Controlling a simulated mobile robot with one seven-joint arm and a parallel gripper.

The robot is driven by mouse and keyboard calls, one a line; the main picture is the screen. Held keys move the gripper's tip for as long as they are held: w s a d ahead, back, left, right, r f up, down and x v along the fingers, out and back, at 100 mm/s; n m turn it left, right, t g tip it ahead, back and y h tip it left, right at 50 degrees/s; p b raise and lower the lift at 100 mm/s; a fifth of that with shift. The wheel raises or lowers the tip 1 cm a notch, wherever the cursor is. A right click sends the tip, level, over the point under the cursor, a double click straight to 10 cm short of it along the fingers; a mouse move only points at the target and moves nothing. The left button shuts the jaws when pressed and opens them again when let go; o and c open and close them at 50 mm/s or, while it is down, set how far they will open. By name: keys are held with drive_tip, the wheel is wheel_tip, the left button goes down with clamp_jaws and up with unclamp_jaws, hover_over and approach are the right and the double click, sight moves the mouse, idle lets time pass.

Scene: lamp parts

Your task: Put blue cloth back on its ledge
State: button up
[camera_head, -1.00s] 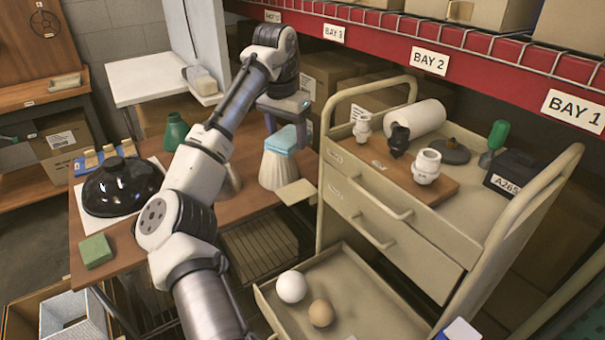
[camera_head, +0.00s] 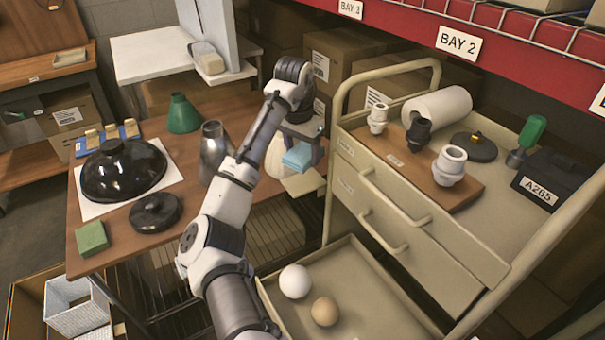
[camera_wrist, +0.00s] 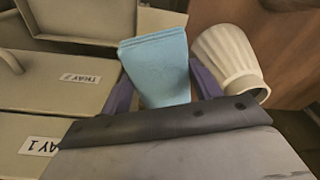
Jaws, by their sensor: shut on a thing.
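The light blue folded cloth (camera_head: 298,156) is held between the jaws of my gripper (camera_head: 303,143). In the wrist view the cloth (camera_wrist: 157,62) sticks out beyond the two purple fingers of my gripper (camera_wrist: 163,92). The beige ledge (camera_head: 306,184) juts from the left side of the drawer cart. In the head view the cloth appears just above the ledge. The gap between them is hard to judge.
A pale ribbed shade (camera_wrist: 230,58) stands close beside the cloth, partly hidden in the head view. The drawer cart (camera_head: 420,225) is at right, its lower drawer (camera_head: 375,290) open with two balls. A metal bottle-like part (camera_head: 214,150) stands on the wooden table.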

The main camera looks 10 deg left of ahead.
sight(304, 182)
drive_tip(key=shift+f, duration=3.7)
drive_tip(key=shift+f, duration=0.1)
drive_tip(key=o, duration=1)
drive_tip(key=r, duration=0.4)
drive_tip(key=s+r, duration=0.1)
drive_tip(key=r, duration=0.7)
drive_tip(key=shift+s+a+r+p, duration=0.1)
drive_tip(key=shift+s+a+p, duration=0.05)
drive_tip(key=shift+a+p, duration=0.15)
